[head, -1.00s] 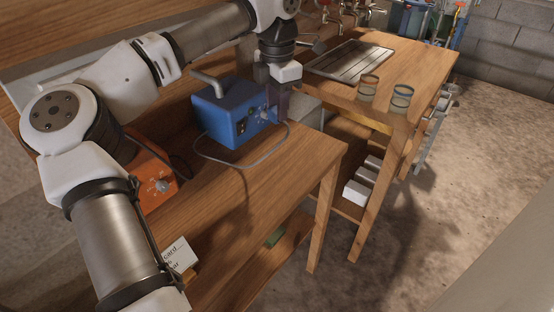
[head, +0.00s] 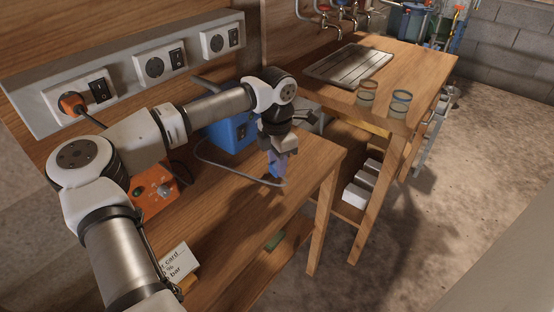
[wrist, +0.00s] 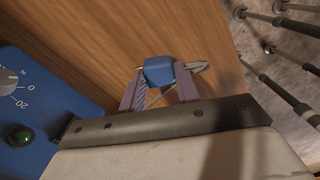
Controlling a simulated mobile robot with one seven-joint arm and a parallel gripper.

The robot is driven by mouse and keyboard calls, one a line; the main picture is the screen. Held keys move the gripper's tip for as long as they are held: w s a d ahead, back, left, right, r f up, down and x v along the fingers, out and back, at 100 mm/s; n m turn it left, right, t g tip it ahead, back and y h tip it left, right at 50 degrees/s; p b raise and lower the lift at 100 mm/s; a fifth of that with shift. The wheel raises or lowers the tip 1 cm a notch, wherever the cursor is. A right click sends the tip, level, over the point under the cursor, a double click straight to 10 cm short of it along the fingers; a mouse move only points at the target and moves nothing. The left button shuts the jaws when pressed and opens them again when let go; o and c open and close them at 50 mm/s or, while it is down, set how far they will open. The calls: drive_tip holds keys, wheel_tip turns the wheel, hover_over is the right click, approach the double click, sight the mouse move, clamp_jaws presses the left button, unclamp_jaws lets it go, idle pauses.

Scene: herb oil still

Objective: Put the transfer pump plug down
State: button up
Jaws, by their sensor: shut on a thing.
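My gripper (head: 277,170) points down over the front part of the wooden bench, just right of the blue pump (head: 235,135). In the wrist view my gripper (wrist: 160,92) is shut on the blue transfer pump plug (wrist: 159,70), which sits between the two fingers. A metal-coloured pin shows at the plug's left, and its grey cord leaves on the right. In the head view the fingers mostly hide the plug, and the grey cord (head: 232,175) loops from the pump to it. I cannot tell whether the plug touches the bench top.
A wall strip (head: 155,68) carries several sockets; an orange plug (head: 72,104) is in the left one. An orange unit (head: 155,195) and a card (head: 176,262) stand on the bench (head: 225,215). Bare wood lies around the gripper, with the bench edge close on the right.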

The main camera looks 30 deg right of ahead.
drive_tip(key=shift+f+b, duration=0.4)
drive_tip(key=shift+f, duration=0.05)
drive_tip(key=o, duration=1)
drive_tip(key=shift+r, duration=0.1)
drive_tip(key=shift+o, duration=0.2)
drive_tip(key=shift+r+p, duration=0.45)
drive_tip(key=shift+r, duration=0.25)
wheel_tip(320, 180, up, 12)
drive_tip(key=b, duration=0.1)
drive_tip(key=shift+f, duration=0.25)
drive_tip(key=shift+f, duration=0.1)
